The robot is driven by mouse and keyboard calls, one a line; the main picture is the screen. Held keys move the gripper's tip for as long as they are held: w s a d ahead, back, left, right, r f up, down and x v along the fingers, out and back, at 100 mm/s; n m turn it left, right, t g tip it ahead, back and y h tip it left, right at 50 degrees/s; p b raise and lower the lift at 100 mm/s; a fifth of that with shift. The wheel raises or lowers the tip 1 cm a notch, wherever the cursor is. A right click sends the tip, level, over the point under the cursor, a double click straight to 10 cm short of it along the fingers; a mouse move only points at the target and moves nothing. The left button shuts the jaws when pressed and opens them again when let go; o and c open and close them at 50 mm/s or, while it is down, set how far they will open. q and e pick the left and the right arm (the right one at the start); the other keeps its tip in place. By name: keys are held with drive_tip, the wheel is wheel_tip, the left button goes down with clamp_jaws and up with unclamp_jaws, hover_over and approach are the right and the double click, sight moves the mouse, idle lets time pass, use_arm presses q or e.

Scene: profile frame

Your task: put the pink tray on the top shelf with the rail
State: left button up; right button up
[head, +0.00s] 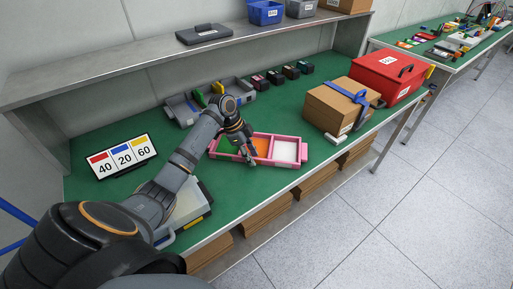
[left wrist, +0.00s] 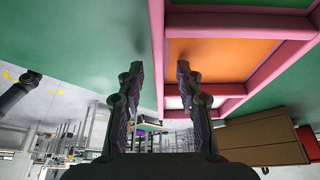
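The pink tray (head: 297,164) lies on the green bench top, with green, orange and white compartments. In the left wrist view its pink wall (left wrist: 157,40) runs down between my fingers, with the orange compartment to the right. My left gripper (head: 250,160) points down at the tray's near side and hides part of it. In the left wrist view the left gripper (left wrist: 160,82) has its two fingers apart, and I see no clear contact with the wall. The grey upper shelf (head: 130,75) runs above the back of the bench; I cannot make out a rail. My right gripper is out of view.
The shelf carries a dark flat case (head: 202,34), a blue bin (head: 265,12) and a grey bin (head: 300,8). A cardboard box (head: 335,108) and a red case (head: 385,75) stand right of the tray. A number sign (head: 122,157) stands at left.

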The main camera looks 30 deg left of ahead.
use_arm(q)
drive_tip(key=shift+d+f, duration=0.1)
drive_tip(key=shift+f, duration=0.15)
drive_tip(key=shift+r, duration=0.1)
drive_tip(key=shift+s, duration=0.1)
drive_tip(key=shift+c, duration=0.3)
clamp_jaws()
